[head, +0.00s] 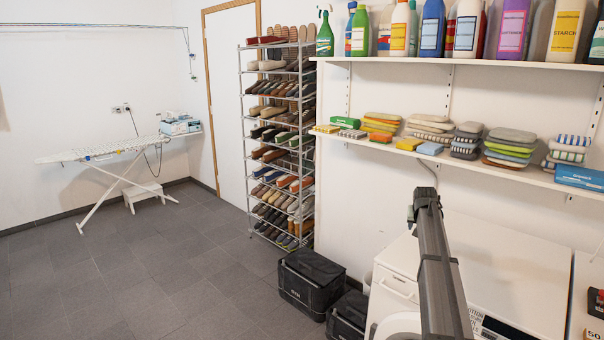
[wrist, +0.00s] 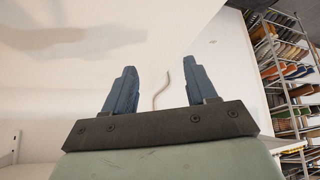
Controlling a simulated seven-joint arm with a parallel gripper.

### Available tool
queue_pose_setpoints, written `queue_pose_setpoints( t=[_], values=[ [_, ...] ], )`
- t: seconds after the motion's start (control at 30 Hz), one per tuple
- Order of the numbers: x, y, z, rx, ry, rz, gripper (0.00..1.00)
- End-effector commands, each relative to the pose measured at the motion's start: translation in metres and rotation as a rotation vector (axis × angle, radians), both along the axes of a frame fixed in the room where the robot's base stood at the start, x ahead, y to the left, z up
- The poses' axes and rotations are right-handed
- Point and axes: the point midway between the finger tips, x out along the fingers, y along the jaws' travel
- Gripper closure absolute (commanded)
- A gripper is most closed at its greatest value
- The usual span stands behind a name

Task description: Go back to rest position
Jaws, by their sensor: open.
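My gripper (wrist: 160,88) shows in the wrist view with its two blue fingers spread apart and nothing between them. Behind the fingers is a pale wall or panel, with a thin curved cord or pipe between them. In the head view a dark link of my arm reaches up at the lower right, over the white appliance; the gripper's fingers cannot be made out there. The shoe tower (head: 241,140), a tall metal rack with several tiers of shoes, stands by the door. It also shows tilted at the right of the wrist view (wrist: 268,62).
Two shelves hold bottles (head: 432,30) above and folded cloths (head: 431,128) below, close to my arm. A white appliance (head: 510,280) stands beneath. Black boxes (head: 311,280) sit on the floor by the rack. An ironing board (head: 95,152) stands far left; the grey floor between is clear.

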Motion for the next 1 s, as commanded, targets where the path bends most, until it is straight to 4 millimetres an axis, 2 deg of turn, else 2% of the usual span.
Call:
queue_pose_setpoints(
  t=[0.03,0.2,0.27,0.3,0.4,0.5,0.67,0.8,1.0],
  values=[
    [0.007,0.035,-0.006,-0.012,-0.008,0.063,0.43],
    [0.02,0.136,-0.03,-0.054,-0.031,0.254,0.43],
    [0.018,0.169,-0.047,-0.062,-0.028,0.314,0.43],
    [0.013,0.188,-0.062,-0.065,-0.021,0.348,0.43],
    [-0.006,0.219,-0.105,-0.062,0.017,0.401,0.43],
    [-0.028,0.234,-0.147,-0.049,0.063,0.422,0.43],
    [-0.073,0.244,-0.215,-0.017,0.152,0.428,0.43],
    [-0.119,0.249,-0.272,0.014,0.24,0.422,0.43],
    [-0.191,0.256,-0.344,0.056,0.364,0.41,0.43]
  ],
)
